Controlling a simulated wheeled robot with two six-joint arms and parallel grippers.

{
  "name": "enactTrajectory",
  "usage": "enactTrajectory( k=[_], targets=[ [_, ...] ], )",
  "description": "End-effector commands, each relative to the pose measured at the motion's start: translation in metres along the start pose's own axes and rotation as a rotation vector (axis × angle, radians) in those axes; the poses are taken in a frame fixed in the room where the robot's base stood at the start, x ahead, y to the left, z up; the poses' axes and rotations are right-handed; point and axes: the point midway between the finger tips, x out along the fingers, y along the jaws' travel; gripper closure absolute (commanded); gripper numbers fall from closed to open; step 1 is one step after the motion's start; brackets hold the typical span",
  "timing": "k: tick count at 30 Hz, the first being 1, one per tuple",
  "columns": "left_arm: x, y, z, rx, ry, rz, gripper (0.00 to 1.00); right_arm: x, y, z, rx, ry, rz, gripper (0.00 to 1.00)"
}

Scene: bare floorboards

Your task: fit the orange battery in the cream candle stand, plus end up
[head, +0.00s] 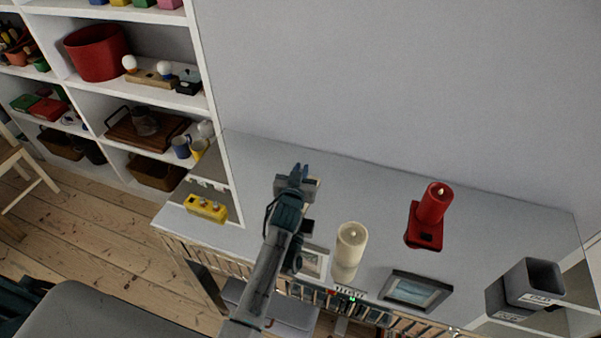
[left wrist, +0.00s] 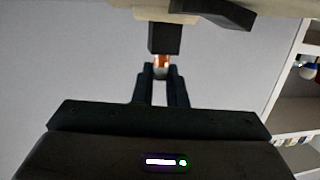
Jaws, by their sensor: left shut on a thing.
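My left gripper (head: 298,172) is over the grey top, left of the cream candle (head: 350,246). In the left wrist view, the fingertips (left wrist: 161,72) are shut on the orange battery (left wrist: 162,61), showing as a short orange band with a greyish end. Its other end meets or lies behind a dark block in the picture; contact is unclear. A cream body (left wrist: 150,16), seemingly the cream candle stand, crosses the top of that view. A pale part of it (head: 312,187) shows beside the gripper in the head view. The plus mark cannot be read. My right gripper is not in view.
A red candle (head: 434,203) in a red stand (head: 424,230) is to the right. A picture frame (head: 415,291), dark bins (head: 535,283) and a yellow box (head: 206,208) are also around. White shelves (head: 200,60) hold several items at left.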

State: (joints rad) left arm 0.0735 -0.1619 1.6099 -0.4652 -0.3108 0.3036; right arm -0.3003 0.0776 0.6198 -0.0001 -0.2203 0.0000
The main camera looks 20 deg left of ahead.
Motion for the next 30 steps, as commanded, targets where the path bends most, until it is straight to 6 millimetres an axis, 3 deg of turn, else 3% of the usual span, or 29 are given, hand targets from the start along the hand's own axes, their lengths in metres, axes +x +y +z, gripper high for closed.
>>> enactTrajectory(
  k=[1,2,3,6,14,20,30],
  targets=[
    [-0.002,0.001,0.014,-0.001,-0.023,0.001,1.00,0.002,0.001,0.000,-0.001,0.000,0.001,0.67],
    [-0.002,0.001,0.015,-0.001,-0.024,0.001,1.00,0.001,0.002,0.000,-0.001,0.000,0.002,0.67],
    [-0.002,0.001,0.016,-0.001,-0.026,0.001,0.80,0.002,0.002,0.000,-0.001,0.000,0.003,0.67],
    [-0.002,0.001,0.017,-0.001,-0.029,0.001,0.66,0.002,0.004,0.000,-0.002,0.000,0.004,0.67],
    [-0.002,0.001,0.017,-0.003,-0.030,0.001,0.66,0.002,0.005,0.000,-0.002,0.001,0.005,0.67],
    [-0.005,0.001,0.002,-0.003,-0.030,0.001,0.66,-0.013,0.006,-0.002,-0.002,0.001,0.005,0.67],
    [-0.078,0.001,-0.004,-0.003,-0.025,0.000,0.66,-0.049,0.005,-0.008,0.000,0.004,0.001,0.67]
  ],
)
